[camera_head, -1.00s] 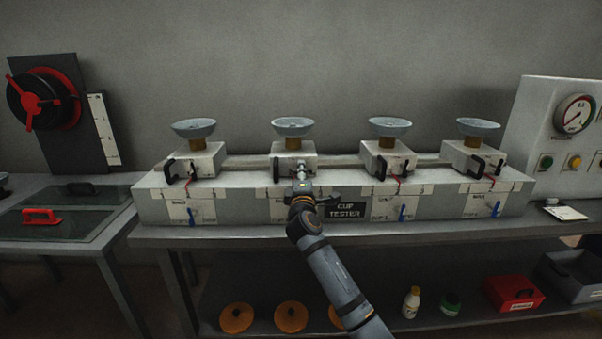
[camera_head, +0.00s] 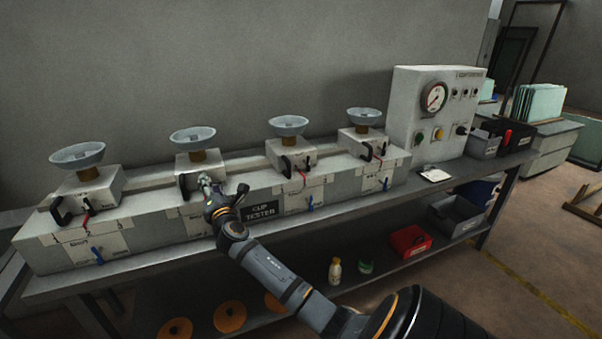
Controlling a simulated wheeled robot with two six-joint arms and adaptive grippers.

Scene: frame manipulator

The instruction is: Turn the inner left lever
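The cup tester (camera_head: 345,192) is a long pale grey box on a bench, with several units in a row, each topped by a grey cup. The inner left unit (camera_head: 204,165) has a black handle (camera_head: 183,186) on its left side. My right gripper (camera_head: 207,186) is at the front of this unit and covers its lever area, so no lever shows there. Whether its fingers are shut or touch a lever is too small to tell. Other units show red levers (camera_head: 302,177) and blue levers (camera_head: 98,256) below. My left gripper is out of view.
The bench (camera_head: 440,186) has a narrow free front strip. A control box with a gauge (camera_head: 434,97) stands at the right end. The lower shelf holds orange discs (camera_head: 229,317), bottles, a red box (camera_head: 410,241) and a grey bin (camera_head: 457,216).

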